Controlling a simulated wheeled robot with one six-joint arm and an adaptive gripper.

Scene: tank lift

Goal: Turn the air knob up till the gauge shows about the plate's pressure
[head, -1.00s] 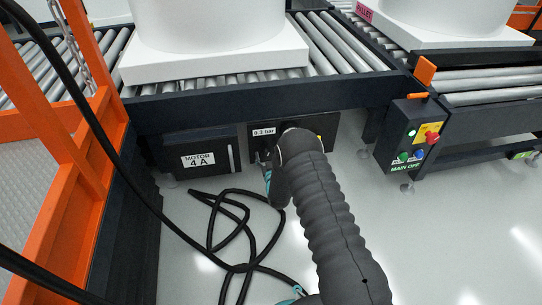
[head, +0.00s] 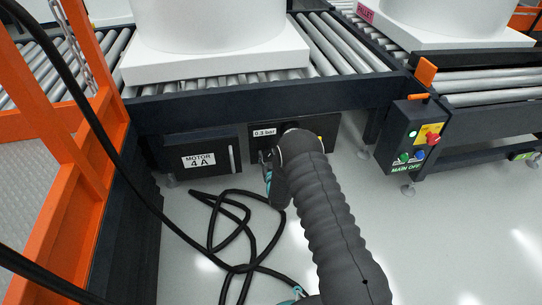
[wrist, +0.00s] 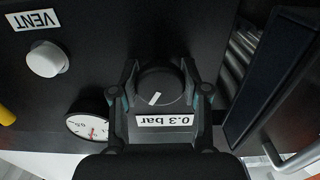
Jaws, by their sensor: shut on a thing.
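The air knob (wrist: 157,86) is dark and round with a white pointer mark, on a dark panel in the wrist view. My gripper (wrist: 160,80) is shut on the knob, one finger on each side. The plate (wrist: 165,120) reads 0.3 bar, upside down in the wrist view; it also shows in the head view (head: 264,132). The round white gauge (wrist: 88,122) is partly covered by my gripper; a reddish needle or mark shows, but its reading is too small to tell. In the head view my arm hides the knob and gauge.
A white button (wrist: 46,59) sits by a VENT label (wrist: 33,20). A box marked MOTOR 4 A (head: 198,160) hangs left of the panel. A black cable (head: 240,240) lies on the floor. An orange frame (head: 55,150) stands left and a switch box (head: 405,140) right.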

